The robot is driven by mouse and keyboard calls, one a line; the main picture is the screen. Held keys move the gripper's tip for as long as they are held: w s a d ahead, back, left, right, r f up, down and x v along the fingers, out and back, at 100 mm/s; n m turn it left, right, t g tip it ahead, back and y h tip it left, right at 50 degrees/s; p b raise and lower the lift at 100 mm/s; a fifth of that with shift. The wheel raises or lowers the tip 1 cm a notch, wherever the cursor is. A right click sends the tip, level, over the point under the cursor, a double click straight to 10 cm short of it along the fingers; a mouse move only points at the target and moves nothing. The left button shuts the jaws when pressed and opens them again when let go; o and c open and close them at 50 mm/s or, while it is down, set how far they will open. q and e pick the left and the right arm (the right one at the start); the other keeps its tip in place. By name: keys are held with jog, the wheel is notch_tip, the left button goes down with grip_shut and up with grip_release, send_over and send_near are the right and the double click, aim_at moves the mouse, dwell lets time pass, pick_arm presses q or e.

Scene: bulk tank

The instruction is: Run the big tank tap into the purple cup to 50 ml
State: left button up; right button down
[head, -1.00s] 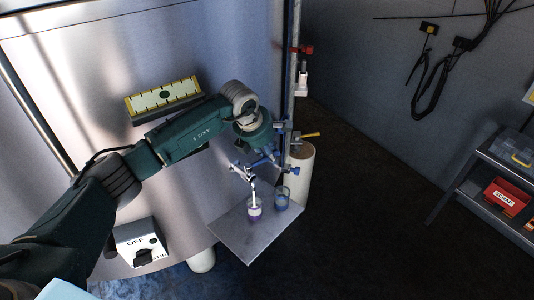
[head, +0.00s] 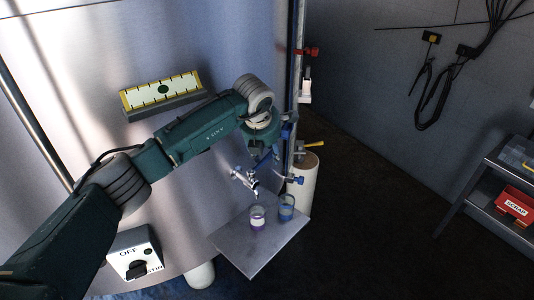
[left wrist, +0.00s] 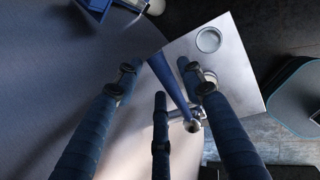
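The big steel tank (head: 200,60) has a metal tap (head: 243,179) with a long blue lever (head: 265,159). The purple cup (head: 258,218) stands upright below the spout, with whitish contents in it; I cannot read the level. My left gripper (head: 262,158) is at the lever, above the cup. In the left wrist view its fingers are spread, with the blue lever (left wrist: 172,86) running between them; I cannot tell whether they touch. The spout (left wrist: 192,125) shows beyond; a cup there is partly hidden by a finger. My right gripper is out of view.
A blue cup (head: 286,208) stands right of the purple one on the grey metal shelf (head: 243,258). A smaller tap with a blue handle (head: 300,181) is near a pale cylinder (head: 303,195).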

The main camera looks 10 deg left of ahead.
pick_arm(q)
jog(key=shift+r, duration=0.15)
jog(key=v, duration=1.1)
jog(key=shift+s+r, duration=0.2)
jog(key=shift+r, duration=0.05)
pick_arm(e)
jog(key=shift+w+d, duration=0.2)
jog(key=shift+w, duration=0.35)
